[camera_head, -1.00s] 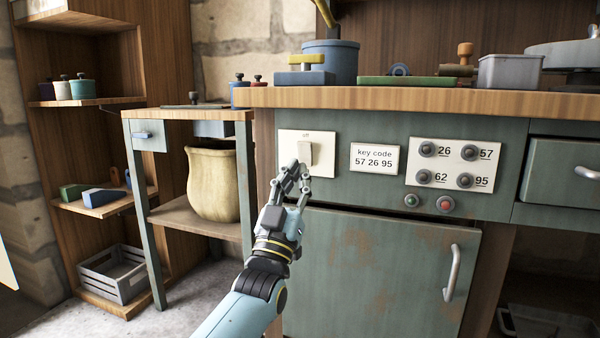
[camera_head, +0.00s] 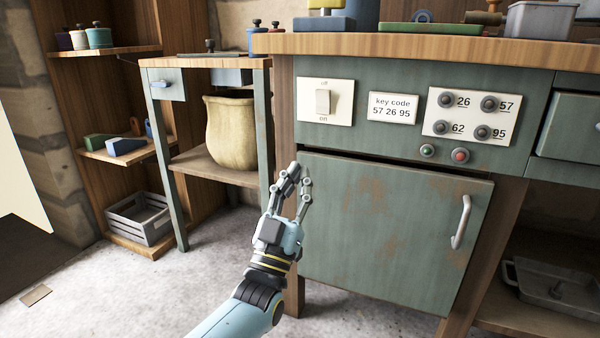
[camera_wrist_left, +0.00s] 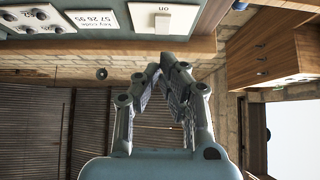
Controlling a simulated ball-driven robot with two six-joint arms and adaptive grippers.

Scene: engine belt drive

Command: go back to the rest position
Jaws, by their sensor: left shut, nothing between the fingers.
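My left gripper (camera_head: 296,180) is shut and empty. In the head view it hangs in front of the bench's left leg, below the switch panel and apart from it. The white switch plate (camera_head: 325,101) has a rocker switch, with "off" above it and "on" below. In the left wrist view the shut fingers (camera_wrist_left: 168,68) point toward the bench front, and the switch plate (camera_wrist_left: 162,19) shows past them with "on" readable. My right gripper is not in view.
The cabinet door (camera_head: 385,235) with a pale handle (camera_head: 461,222) stands right of the gripper. A key code sign (camera_head: 393,108) and a button panel (camera_head: 475,117) are above. A beige pot (camera_head: 231,133) sits on a side shelf. The floor at lower left is mostly clear.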

